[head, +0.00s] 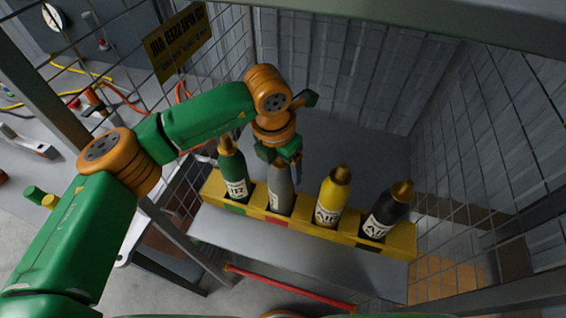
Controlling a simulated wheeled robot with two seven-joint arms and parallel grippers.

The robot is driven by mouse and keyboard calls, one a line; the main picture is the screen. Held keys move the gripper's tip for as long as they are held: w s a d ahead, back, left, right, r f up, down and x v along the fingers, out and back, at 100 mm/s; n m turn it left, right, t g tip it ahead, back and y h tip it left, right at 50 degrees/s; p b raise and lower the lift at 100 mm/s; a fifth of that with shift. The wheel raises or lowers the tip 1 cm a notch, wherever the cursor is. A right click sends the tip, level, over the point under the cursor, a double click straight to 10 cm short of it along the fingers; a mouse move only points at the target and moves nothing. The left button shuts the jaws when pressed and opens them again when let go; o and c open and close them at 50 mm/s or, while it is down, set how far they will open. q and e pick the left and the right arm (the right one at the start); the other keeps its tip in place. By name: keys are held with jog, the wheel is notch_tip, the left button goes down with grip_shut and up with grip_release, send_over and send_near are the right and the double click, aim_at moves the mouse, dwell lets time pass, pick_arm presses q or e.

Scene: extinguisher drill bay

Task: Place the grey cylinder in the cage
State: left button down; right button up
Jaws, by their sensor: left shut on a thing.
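The grey cylinder (280,193) stands close to upright in the second slot from the left of a yellow rack (298,229), inside the mesh cage (473,130). My left gripper (284,160) comes down from above and is shut on the top of the grey cylinder, which it hides. I cannot tell whether the cylinder's base rests fully in the slot. My right gripper is not in view.
A green cylinder (233,172) stands left of the grey one, with a yellow cylinder (331,200) and a black cylinder (386,214) to its right. A yellow sign (180,43) hangs on the mesh. A red bar (290,288) runs along the front.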

pick_arm(q)
grip_release()
jog(key=shift+s, duration=0.1)
jog(key=shift+r, duration=0.15)
jog(key=shift+r+b, duration=0.3)
jog(key=shift+r, duration=0.1)
jog(key=r, duration=0.3)
jog(key=s+r+b, duration=0.1)
jog(key=r, duration=0.3)
jog(key=a+r, duration=0.1)
jog(key=r, duration=0.3)
jog(key=shift+s+a, duration=0.1)
jog(key=shift+s, duration=0.1)
jog(key=shift+f, duration=0.1)
